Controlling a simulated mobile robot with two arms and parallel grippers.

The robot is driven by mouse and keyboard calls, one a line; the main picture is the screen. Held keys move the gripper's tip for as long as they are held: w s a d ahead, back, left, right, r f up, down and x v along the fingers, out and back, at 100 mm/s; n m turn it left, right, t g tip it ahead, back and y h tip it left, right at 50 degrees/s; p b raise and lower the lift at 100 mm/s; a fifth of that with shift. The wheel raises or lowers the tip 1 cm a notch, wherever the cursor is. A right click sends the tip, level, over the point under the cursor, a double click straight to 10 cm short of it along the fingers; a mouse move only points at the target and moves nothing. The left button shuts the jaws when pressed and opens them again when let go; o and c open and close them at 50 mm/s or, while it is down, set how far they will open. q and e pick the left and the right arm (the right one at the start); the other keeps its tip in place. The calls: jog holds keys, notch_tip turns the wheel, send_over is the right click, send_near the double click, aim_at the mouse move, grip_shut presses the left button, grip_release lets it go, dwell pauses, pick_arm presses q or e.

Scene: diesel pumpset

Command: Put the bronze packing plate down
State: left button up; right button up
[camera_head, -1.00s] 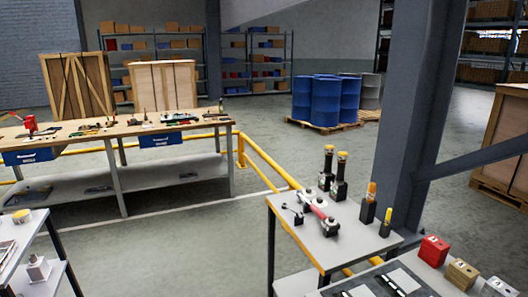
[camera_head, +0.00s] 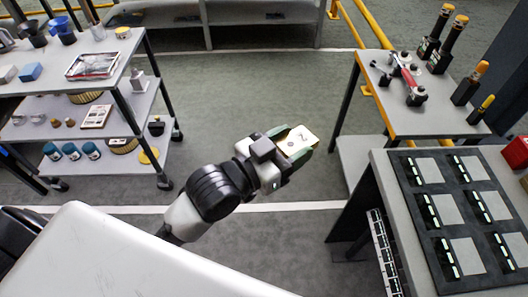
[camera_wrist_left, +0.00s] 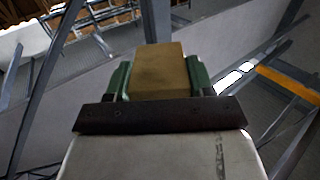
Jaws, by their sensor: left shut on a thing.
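The bronze packing plate (camera_head: 299,140) is a small flat tan block with a dark mark on its top face. My left gripper (camera_head: 287,150) is shut on it, with a green finger on either side, and holds it out in the air over the floor. The wrist view shows the plate (camera_wrist_left: 159,72) between the green fingers of the left gripper (camera_wrist_left: 158,80), its far end clear of them. My right gripper is in neither view.
A bench with a black tray (camera_head: 412,187) of marked slots and grey plates stands at right. Behind it is a grey-topped table (camera_head: 433,122) with tools. A shelved cart (camera_head: 112,55) stands at left. Bare floor lies between.

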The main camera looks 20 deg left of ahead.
aim_at(307, 140)
pick_arm(q)
jog(key=shift+w+d+r+m+g+h, duration=0.15)
jog(key=shift+d+r+m+g+h, duration=0.2)
jog(key=shift+d+r+h, duration=0.15)
jog(key=shift+w+d+r+m+g+h, duration=0.15)
jog(key=shift+d+r+m+g+h, duration=0.1)
jog(key=shift+d+r+m+h, duration=0.25)
jog(key=shift+w+d+f, duration=0.15)
jog(key=shift+d+f, duration=0.05)
jog(key=shift+d, duration=0.1)
jog(key=w+d+f+m+g+h, duration=0.3)
jog(key=f+m+g+h, duration=0.1)
jog(key=g, duration=0.2)
jog(key=shift+w+d+f, duration=0.3)
jog(key=shift+w+d, duration=0.05)
jog(key=shift+w, duration=0.05)
jog(key=shift+s+d+r+m+g+h, duration=0.15)
jog(key=shift+m+g+h, duration=0.15)
jog(key=shift+m+h, duration=0.3)
jog(key=shift+s+a+f+m+g+h, duration=0.15)
jog(key=shift+a+m+g, duration=0.45)
jog(key=shift+g, duration=0.4)
jog(key=shift+s+a+m+g+h, duration=0.1)
jog(key=shift+a+m+g+h, duration=0.1)
jog(key=shift+a+m+g, duration=0.6)
jog(key=shift+s+a+f+m+g+h, duration=0.2)
jog(key=shift+m+g, duration=0.25)
jog(key=shift+g, duration=0.75)
jog(key=shift+r, duration=0.15)
